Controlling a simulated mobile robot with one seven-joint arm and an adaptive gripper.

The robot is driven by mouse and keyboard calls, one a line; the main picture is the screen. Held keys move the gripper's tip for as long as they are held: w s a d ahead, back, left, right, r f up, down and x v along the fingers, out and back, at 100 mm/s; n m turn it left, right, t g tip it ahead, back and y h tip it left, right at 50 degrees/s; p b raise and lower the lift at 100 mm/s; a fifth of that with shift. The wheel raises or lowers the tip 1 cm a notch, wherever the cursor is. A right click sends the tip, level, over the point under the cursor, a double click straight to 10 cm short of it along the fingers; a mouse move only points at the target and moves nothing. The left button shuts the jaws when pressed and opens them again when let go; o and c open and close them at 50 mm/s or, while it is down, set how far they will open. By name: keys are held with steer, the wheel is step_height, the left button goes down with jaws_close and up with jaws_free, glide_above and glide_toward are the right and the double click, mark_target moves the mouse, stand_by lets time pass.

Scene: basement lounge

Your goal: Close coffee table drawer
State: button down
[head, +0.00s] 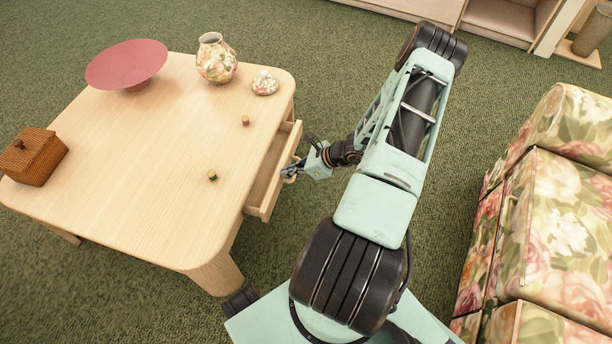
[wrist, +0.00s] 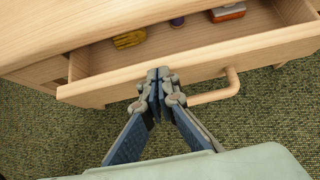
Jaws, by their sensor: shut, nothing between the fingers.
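The light wood coffee table (head: 160,140) stands left of my arm. Its drawer (head: 285,165) is pulled out on the side facing my arm. In the wrist view the drawer front (wrist: 120,81) runs across the picture, with a wooden bar handle (wrist: 222,92) on its outer face. My gripper (head: 292,171) is at the drawer front. In the wrist view its shut fingertips (wrist: 158,76) overlap the front's face, left of the handle and not around it. I cannot tell whether they touch the wood. The drawer holds a yellow item (wrist: 130,39), a small purple item (wrist: 177,22) and an orange-red item (wrist: 228,13).
A floral sofa (head: 545,220) stands at the right. Green carpet lies between sofa and table.

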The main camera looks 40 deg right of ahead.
mark_target(279, 169)
steer(key=shift+w+a, duration=1.05)
steer(key=shift+w, duration=0.25)
